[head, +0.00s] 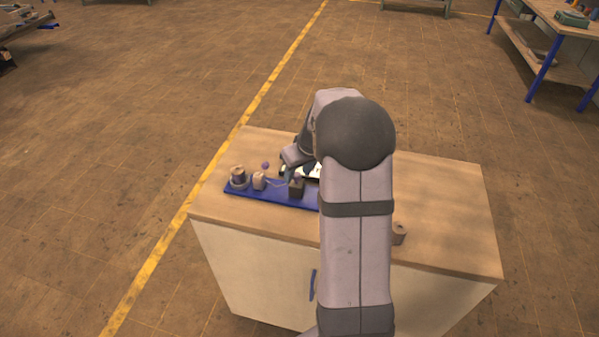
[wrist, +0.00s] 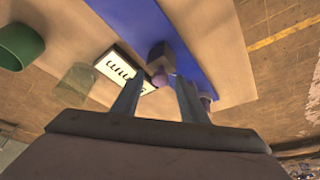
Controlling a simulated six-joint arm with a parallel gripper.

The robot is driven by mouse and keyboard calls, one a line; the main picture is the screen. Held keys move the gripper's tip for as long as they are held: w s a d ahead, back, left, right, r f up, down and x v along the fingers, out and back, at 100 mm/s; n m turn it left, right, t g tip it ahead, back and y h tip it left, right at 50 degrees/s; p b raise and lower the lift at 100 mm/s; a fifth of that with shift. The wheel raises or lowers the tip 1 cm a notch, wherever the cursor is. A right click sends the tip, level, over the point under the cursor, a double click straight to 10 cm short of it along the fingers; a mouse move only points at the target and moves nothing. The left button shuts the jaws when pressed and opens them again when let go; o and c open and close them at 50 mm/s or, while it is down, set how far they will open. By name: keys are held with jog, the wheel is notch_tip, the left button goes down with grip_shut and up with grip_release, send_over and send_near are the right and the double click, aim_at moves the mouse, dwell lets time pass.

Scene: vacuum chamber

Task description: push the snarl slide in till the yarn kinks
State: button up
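A blue board (head: 272,194) lies along the left part of the cabinet top. On it stand a yarn spool (head: 237,176), a pale block (head: 259,181) and a dark block (head: 296,189); a thin yarn (head: 276,184) runs between the blocks. A purple ball knob (head: 265,166) shows above the pale block. In the wrist view a purple knob (wrist: 160,77) sits by the dark block (wrist: 160,55). My gripper (wrist: 160,97) is open, its fingers apart, with that knob just beyond and between the tips. I cannot tell which part is the snarl slide or whether the yarn kinks.
A white card with black curled marks (wrist: 125,70) lies beside the board. A clear vessel (wrist: 77,80) and a green cup (wrist: 20,45) stand farther left in the wrist view. A small brown object (head: 399,234) is near the front edge. The cabinet top's right side (head: 445,205) is clear.

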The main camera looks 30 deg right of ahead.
dwell(0.3)
jog(key=b+v, duration=0.2)
jog(key=v, duration=0.5)
jog(key=shift+r, duration=0.2)
dwell(0.4)
